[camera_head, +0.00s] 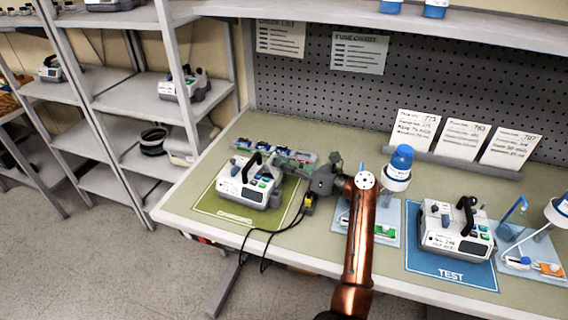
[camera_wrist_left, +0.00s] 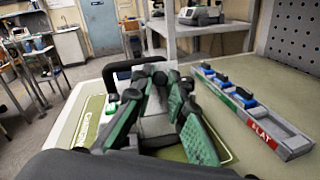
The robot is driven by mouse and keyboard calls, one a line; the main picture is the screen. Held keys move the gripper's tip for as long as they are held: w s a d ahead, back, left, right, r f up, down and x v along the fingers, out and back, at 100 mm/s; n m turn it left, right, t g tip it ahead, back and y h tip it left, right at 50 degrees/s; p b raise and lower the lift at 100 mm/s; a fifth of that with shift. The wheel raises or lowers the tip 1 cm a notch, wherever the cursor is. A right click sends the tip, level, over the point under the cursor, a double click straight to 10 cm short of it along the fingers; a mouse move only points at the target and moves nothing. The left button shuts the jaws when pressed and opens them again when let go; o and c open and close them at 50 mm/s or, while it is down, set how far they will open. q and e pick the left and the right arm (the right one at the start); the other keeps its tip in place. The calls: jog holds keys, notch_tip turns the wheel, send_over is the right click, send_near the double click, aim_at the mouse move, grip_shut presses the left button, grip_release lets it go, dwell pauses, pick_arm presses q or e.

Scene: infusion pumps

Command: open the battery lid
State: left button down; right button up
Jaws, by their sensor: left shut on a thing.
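The white and grey pump (camera_head: 246,190) with a black handle stands on the green mat (camera_head: 208,205) at the left of the bench. My left gripper (camera_head: 290,163) reaches in from the right, low beside the pump's right side. In the left wrist view, my left gripper (camera_wrist_left: 165,88) has its green-padded fingers close together in front of the pump's black handle (camera_wrist_left: 122,68). It is shut on a small grey part at the pump, which I take to be the battery lid; the fingers mostly hide it. My right gripper is not in view.
A long tray (camera_wrist_left: 277,133) with blue-topped pieces lies behind the pump. A second pump (camera_head: 455,232) stands on the blue TEST mat (camera_head: 425,262).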

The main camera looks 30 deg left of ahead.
pick_arm(q)
jog(key=c, duration=2.2)
grip_release()
jog(key=d, duration=1.2)
jog(key=shift+r, duration=0.2)
